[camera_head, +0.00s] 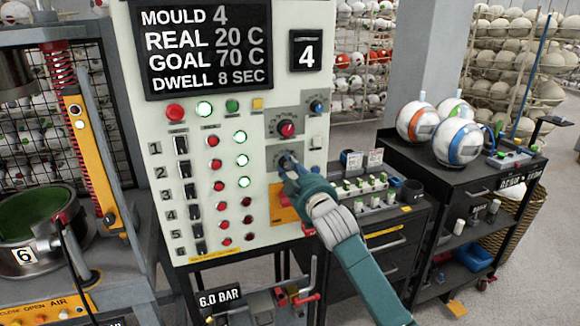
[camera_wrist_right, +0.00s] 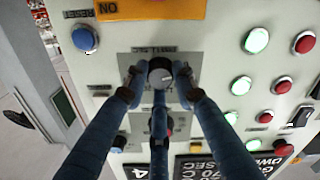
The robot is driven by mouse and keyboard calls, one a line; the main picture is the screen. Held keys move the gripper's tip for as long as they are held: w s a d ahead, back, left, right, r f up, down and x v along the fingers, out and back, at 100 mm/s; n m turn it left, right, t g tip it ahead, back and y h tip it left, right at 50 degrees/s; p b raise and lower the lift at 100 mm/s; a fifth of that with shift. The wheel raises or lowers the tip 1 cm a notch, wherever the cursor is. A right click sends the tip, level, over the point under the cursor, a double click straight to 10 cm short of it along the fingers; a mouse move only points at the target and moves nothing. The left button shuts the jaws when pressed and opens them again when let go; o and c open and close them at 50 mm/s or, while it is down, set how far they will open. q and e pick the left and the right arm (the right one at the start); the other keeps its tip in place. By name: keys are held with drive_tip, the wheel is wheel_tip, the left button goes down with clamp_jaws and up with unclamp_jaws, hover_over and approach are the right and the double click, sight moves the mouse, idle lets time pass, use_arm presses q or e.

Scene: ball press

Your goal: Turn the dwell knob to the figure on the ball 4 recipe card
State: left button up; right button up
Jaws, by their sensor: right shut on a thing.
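My right gripper (camera_head: 290,172) reaches the light control panel (camera_head: 262,225) from the lower right. Its blue-grey fingers are shut on the lower black knob (camera_wrist_right: 160,72), with fingertips on both sides in the right wrist view (camera_wrist_right: 158,84). A pale pointer line shows on the knob's face; the scale lettering is too small to read. The display (camera_head: 205,45) reads mould 4, real 20 C, goal 70 C, dwell 8 sec. Small white cards (camera_head: 375,157) stand behind the rack on the dark cabinet; their text is unreadable. My left gripper is not in view.
A red-capped knob (camera_head: 286,129) sits just above the held knob, and a blue button (camera_wrist_right: 85,39) is close by. Lit buttons and black switches (camera_head: 182,144) fill the panel's left. Balls (camera_head: 459,141) lie on a black cart at right. A press (camera_head: 30,225) stands at left.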

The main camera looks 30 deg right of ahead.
drive_tip(key=shift+f, duration=0.4)
drive_tip(key=o, duration=1.2)
drive_tip(key=shift+c, duration=0.2)
drive_tip(key=shift+d+r, duration=0.1)
drive_tip(key=shift+r, duration=0.05)
drive_tip(key=v, duration=1.2)
